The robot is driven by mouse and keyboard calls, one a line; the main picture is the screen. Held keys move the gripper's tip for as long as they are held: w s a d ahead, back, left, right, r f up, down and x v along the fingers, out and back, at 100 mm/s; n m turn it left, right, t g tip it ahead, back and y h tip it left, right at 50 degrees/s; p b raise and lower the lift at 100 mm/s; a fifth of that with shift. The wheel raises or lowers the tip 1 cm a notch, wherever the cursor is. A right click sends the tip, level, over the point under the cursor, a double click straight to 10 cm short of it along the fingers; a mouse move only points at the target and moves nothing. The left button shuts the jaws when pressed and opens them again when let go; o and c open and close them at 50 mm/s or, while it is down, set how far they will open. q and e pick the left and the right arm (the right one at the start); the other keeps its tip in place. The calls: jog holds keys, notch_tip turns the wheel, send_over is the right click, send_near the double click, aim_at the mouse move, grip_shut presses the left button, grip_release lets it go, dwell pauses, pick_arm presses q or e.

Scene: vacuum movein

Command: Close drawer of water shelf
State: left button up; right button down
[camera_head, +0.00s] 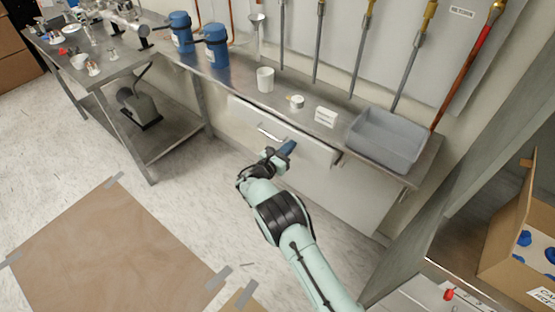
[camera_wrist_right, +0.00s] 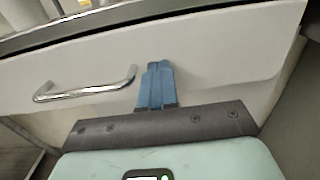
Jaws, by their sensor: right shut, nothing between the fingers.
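The white drawer (camera_head: 318,149) sits under the steel counter (camera_head: 228,83) of the water shelf, with a chrome bar handle (camera_head: 269,134) on its front. In the head view my right gripper (camera_head: 290,147) is at the drawer front, to the right of the handle. In the right wrist view the drawer front (camera_wrist_right: 215,60) fills most of the picture, and the handle (camera_wrist_right: 85,85) is left of my blue fingers (camera_wrist_right: 156,72). The fingers are shut and empty, pointing at the front. I cannot tell whether they touch it. My left gripper is not in view.
On the counter stand blue containers (camera_head: 217,46), a white cup (camera_head: 265,79), a small white block (camera_head: 326,116) and a grey bin (camera_head: 385,141). A cardboard box (camera_head: 520,240) is at the right. A brown floor sheet (camera_head: 110,250) lies at lower left; the floor before the shelf is clear.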

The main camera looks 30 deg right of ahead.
aim_at(295, 150)
jog(key=x, duration=0.3)
jog(key=shift+d+r+b, duration=0.15)
jog(key=shift+b, duration=0.25)
jog(key=shift+d+r, duration=0.1)
jog(key=shift+r, duration=0.05)
